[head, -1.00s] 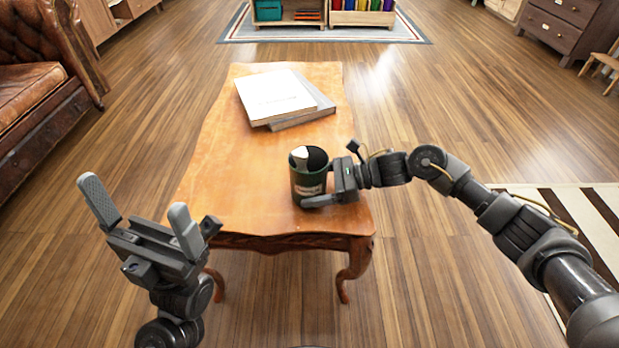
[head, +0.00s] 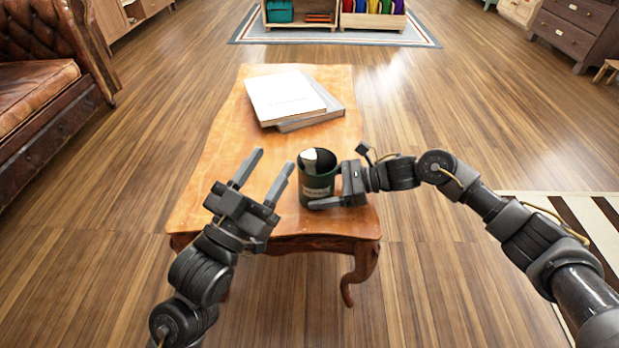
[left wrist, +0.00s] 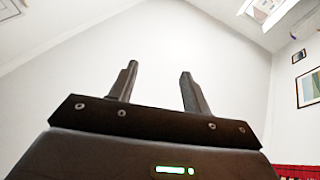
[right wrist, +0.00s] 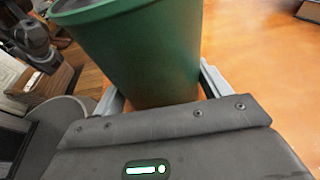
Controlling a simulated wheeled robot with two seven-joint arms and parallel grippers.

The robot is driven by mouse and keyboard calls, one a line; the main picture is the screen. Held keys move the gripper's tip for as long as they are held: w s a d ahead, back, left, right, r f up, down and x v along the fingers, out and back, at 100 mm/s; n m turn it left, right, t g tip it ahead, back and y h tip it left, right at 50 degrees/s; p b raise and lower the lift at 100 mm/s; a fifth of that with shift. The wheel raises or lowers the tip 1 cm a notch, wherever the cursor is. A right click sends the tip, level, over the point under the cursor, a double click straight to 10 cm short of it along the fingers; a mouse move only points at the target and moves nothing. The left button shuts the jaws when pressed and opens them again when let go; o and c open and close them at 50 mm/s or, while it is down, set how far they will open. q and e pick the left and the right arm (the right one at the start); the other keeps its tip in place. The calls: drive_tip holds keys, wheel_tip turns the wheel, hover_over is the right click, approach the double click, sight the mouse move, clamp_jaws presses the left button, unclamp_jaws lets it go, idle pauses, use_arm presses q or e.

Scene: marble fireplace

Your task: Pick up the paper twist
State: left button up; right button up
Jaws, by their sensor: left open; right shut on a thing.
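A dark green cup (head: 321,177) stands upright at the near right part of the wooden table (head: 225,150). A white piece (head: 309,156), seemingly the paper twist, shows inside its mouth; most of it is hidden by the cup wall. My right gripper (head: 326,197) is shut on the cup from the right; the cup's green wall also fills the right wrist view (right wrist: 150,60) between the fingers. I cannot tell whether the cup touches the table. My left gripper (head: 271,162) is open and empty, pointing up, left of the cup. The left wrist view shows only walls and ceiling between its fingers.
Two stacked books, the upper one white (head: 284,96), lie on the table's far half. The left middle of the table is clear. A brown leather sofa (head: 45,95) stands at the left. A striped rug (head: 585,225) lies at the right.

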sight(313, 153)
use_arm(q)
wheel_tip(313, 153, down, 6)
drive_tip(key=w+d+f+g+y, duration=0.1)
drive_tip(key=d+g+y, duration=0.1)
drive_tip(key=g, duration=0.2)
drive_tip(key=x, duration=1.2)
drive_tip(key=shift+w+a+r, duration=0.2)
drive_tip(key=shift+w+a, duration=0.1)
drive_tip(key=shift+w, duration=0.05)
clamp_jaws()
